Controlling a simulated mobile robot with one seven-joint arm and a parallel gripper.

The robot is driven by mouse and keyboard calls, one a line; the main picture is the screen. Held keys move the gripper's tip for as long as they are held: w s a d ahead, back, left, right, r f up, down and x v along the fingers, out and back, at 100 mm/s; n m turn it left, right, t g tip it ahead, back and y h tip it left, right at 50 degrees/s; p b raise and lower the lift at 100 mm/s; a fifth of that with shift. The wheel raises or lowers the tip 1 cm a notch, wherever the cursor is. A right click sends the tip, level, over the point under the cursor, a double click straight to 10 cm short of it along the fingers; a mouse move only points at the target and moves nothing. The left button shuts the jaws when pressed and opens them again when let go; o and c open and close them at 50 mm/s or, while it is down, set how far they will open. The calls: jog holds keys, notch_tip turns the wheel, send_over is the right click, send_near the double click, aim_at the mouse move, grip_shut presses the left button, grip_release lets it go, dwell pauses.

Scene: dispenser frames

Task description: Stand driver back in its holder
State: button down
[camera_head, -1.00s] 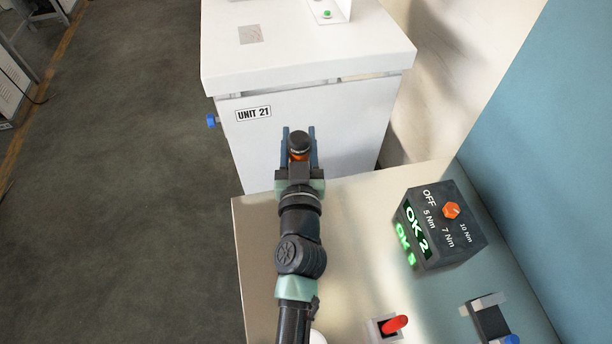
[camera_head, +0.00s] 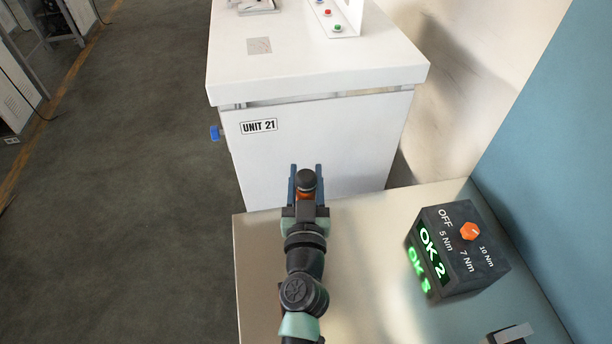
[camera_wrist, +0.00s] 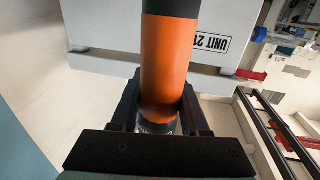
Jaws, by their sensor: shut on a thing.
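My gripper (camera_head: 306,182) is shut on the driver (camera_head: 306,180), held out past the far edge of the metal-topped bench. In the head view only the driver's dark round end and a bit of orange below it show. In the wrist view the driver's orange body (camera_wrist: 169,60) stands between the two dark fingers (camera_wrist: 160,112), with black at its far end. A dark bracket with a pale plate (camera_head: 510,335), cut off at the bottom right, may be the holder; I cannot tell.
A black control box (camera_head: 458,250) reading OK 2, with an orange knob, stands on the bench (camera_head: 370,240) at right. A white cabinet (camera_head: 300,150) labelled UNIT 21 is beyond my gripper. A blue wall bounds the right; open floor lies left.

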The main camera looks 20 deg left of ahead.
jog(key=shift+f, duration=0.1)
jog(key=shift+c, duration=2)
grip_release()
jog(key=shift+r, duration=0.25)
jog(key=b+v, duration=0.1)
jog(key=v, duration=0.2)
jog(key=b+v, duration=0.1)
jog(key=v, duration=0.3)
jog(key=b+v, duration=0.2)
jog(key=v, duration=0.1)
jog(key=shift+s+d+f, duration=0.1)
jog(key=shift+s+f, duration=0.2)
jog(key=shift+s, duration=0.05)
jog(key=shift+s+d+r, duration=0.15)
jog(key=shift+s+d, duration=0.15)
jog(key=shift+s, duration=0.35)
